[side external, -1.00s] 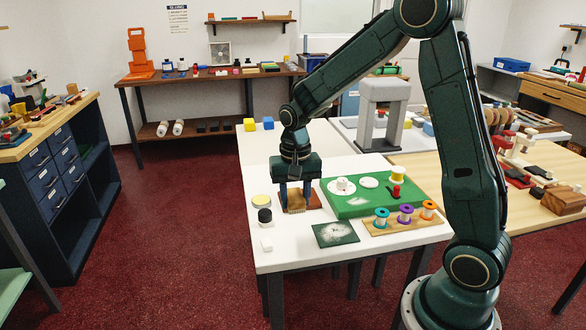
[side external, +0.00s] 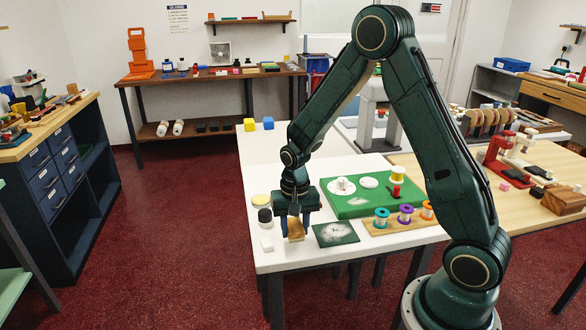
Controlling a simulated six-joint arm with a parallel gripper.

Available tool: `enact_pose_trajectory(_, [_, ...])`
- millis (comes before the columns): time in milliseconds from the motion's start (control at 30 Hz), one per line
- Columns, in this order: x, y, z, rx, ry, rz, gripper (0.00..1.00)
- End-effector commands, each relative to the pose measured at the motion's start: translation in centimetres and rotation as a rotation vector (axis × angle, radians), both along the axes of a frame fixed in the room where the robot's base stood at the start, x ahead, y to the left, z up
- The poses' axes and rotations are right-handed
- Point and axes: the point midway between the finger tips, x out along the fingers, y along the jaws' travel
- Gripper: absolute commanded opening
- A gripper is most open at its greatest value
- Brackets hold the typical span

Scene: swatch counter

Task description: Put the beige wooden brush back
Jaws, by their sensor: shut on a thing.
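The beige wooden brush (side external: 296,230) is between the fingers of my gripper (side external: 295,226), which is shut on it. The brush shows as a tan, tilted block at the front left of the white table (side external: 290,257). Its upper part is partly hidden by the fingers. I cannot tell whether its lower end touches the table. A dark green square with a whitish smudge (side external: 336,234) lies just right of the brush.
A black-topped jar (side external: 265,216), a yellow-topped round tin (side external: 260,199) and a white block (side external: 267,245) stand left of the gripper. A green board (side external: 345,207) and a wooden rack of coloured spools (side external: 405,222) lie to the right.

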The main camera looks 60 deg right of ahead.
Motion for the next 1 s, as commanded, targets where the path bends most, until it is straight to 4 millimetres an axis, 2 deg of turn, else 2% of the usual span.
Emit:
enact_pose_trajectory(133, [0.0, 0.0, -1.2, 0.0, 0.001, 0.0, 0.13])
enact_pose_trajectory(600, [0.0, 0.0, -1.6, 0.001, 0.001, 0.0, 0.13])
enact_pose_trajectory(633, [0.0, 0.0, -1.6, 0.0, 0.0, 0.0, 0.4])
enact_pose_trajectory(733, [0.0, 0.0, -1.6, 0.0, 0.0, 0.0, 0.59])
enact_pose_trajectory(1000, [0.0, 0.0, -1.6, 0.0, 0.0, 0.0, 0.59])
